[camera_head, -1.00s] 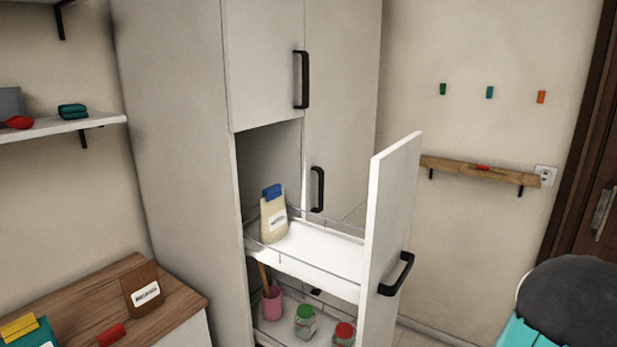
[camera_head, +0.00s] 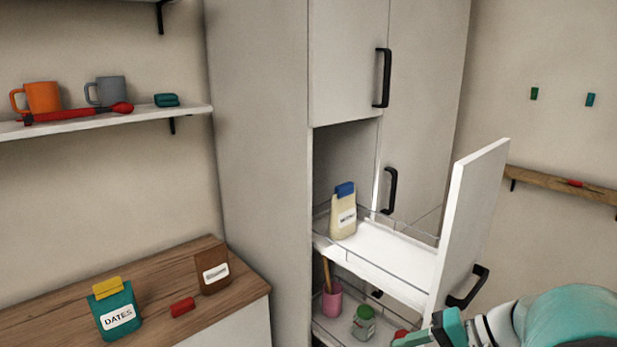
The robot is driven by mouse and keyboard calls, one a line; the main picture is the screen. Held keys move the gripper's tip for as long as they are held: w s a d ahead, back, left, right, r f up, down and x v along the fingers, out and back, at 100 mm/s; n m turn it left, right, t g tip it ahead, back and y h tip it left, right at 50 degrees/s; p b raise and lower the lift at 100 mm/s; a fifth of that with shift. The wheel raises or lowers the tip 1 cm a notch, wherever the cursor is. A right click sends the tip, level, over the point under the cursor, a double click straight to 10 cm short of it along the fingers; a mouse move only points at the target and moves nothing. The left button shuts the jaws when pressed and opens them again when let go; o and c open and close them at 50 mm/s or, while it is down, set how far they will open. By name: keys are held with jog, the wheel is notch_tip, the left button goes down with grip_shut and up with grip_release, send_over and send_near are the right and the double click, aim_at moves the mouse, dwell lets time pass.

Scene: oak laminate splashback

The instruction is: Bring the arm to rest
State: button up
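My arm, teal and white, reaches in from the lower right corner in the head view. My gripper (camera_head: 425,338) is at the bottom edge, partly cut off, in front of the lower part of the pull-out larder drawer (camera_head: 470,220). Whether its fingers are open or shut does not show. The drawer stands pulled out of the tall cabinet, with a black handle (camera_head: 468,288) on its front close to my arm. I see nothing held in the gripper.
A cream bag with a blue clip (camera_head: 343,212) stands on the upper drawer shelf. A pink cup (camera_head: 332,300) and jars (camera_head: 364,322) stand below. The worktop at left holds a teal DATES bag (camera_head: 116,311), a brown bag (camera_head: 211,270) and a red clip (camera_head: 182,306). Mugs (camera_head: 42,97) sit on a wall shelf.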

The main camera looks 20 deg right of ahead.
jog(key=a+r+n+h, duration=0.2)
jog(key=a+n+h, duration=0.2)
jog(key=a, duration=0.5)
jog(key=a+r+n+g+h, duration=0.1)
jog(key=a+n+h, duration=0.3)
jog(key=a, duration=0.6)
jog(key=shift+r+n, duration=0.5)
jog(key=shift+n, duration=0.4)
jog(key=shift+c, duration=0.8)
jog(key=shift+d, duration=0.1)
